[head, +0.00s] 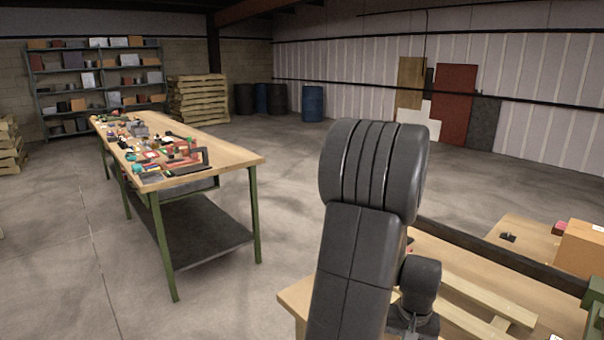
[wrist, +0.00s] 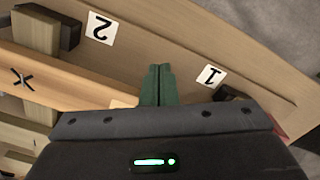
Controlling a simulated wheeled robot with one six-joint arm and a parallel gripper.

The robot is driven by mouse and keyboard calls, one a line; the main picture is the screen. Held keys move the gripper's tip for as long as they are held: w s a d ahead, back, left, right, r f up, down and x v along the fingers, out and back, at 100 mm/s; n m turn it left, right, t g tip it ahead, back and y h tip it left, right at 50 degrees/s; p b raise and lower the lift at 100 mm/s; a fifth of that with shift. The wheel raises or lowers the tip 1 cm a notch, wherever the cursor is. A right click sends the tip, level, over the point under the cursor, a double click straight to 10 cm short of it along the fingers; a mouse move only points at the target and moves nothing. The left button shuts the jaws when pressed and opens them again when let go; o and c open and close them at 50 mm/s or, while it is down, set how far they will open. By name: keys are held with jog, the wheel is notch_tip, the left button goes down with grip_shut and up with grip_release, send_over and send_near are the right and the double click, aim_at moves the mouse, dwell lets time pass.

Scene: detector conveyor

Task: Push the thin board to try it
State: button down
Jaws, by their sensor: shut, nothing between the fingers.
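My gripper (wrist: 159,72) shows in the wrist view with its two green fingers together and nothing between them. The fingertips are over a pale wooden surface (wrist: 190,50), between white cards marked 2 (wrist: 99,27) and 1 (wrist: 210,76). A wooden board marked X (wrist: 50,80) runs from the left edge to just left of the fingers; I cannot tell whether they touch. Which piece is the thin board is not clear. In the head view, pale planks (head: 482,296) lie on the wooden bench (head: 438,245) at lower right. My arm hides part of the bench, and the fingers do not show there.
A dark rail (head: 480,243) crosses the bench, and a brown box (head: 583,248) stands at its right. In the wrist view a wooden block with a dark piece (wrist: 42,32) is at upper left. A cluttered table (head: 222,150) stands left, with open floor between.

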jog(key=shift+w+d+r, duration=0.1)
jog(key=shift+w+d, duration=0.35)
jog(key=shift+d, duration=0.1)
dwell(1.8)
jog(key=shift+a, duration=0.1)
jog(key=shift+s+a, duration=0.1)
jog(key=shift+s, duration=0.05)
jog(key=shift+s+a, duration=0.75)
jog(key=shift+a, duration=0.1)
notch_tip(320, 180, up, 10)
jog(key=p, duration=0.7)
jog(key=shift+p, duration=0.3)
jog(key=shift+f, duration=0.2)
notch_tip(320, 180, down, 10)
jog(key=b, duration=0.7)
jog(key=shift+b, duration=0.4)
jog(key=shift+r, duration=0.1)
